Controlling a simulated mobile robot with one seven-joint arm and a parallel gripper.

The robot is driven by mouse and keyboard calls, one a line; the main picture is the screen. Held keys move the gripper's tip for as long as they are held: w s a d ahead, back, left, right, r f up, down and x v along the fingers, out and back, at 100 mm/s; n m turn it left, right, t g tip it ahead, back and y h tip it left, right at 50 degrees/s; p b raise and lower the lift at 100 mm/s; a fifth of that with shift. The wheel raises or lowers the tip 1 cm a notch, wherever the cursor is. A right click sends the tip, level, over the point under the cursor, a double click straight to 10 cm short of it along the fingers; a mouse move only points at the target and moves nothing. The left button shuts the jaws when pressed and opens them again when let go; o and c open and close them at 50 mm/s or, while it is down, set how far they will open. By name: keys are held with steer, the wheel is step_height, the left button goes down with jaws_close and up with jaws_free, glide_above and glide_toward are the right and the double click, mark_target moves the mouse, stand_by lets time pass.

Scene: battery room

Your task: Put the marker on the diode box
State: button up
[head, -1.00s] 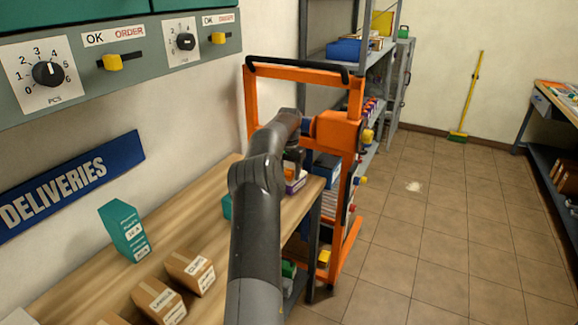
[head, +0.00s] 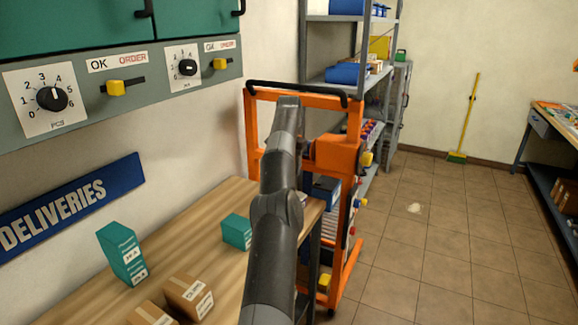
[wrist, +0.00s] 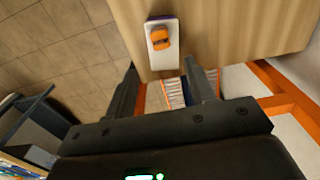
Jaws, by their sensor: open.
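In the wrist view, my gripper (wrist: 160,68) is open, with nothing between its fingers. In the head view, my arm hides the gripper and most of that box.
The wooden table (head: 75,297) holds a tall teal box (head: 122,254), a small teal box (head: 237,232) and brown cartons (head: 188,296). An orange frame (head: 338,152) stands at the table's far end.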

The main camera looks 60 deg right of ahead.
steer(key=shift+r, duration=0.1)
steer(key=w+a+r+n+y, duration=0.1)
steer(key=w+a, duration=0.2)
steer(key=a, duration=0.3)
steer(key=w+a+r+n, duration=0.1)
steer(key=w+a+r, duration=0.15)
steer(key=a, duration=0.45)
steer(key=a+f+n+y, duration=0.2)
steer(key=a+f+n, duration=0.1)
steer(key=a, duration=1.7)
steer(key=s+a+r+n+t+h, duration=0.1)
steer(key=s+a+n, duration=0.3)
steer(key=a, duration=0.8)
steer(key=s+a+r+n+t+h, duration=0.1)
steer(key=s+a+n, duration=0.3)
steer(key=a, duration=0.9)
steer(key=s+a+r+n+t+h, duration=0.1)
steer(key=s+a+r+n+t, duration=0.1)
steer(key=a, duration=1.1)
steer(key=shift+s+n+t, duration=0.8)
steer(key=shift+s+n, duration=0.6)
steer(key=shift+n, duration=0.1)
steer(key=shift+r, duration=0.1)
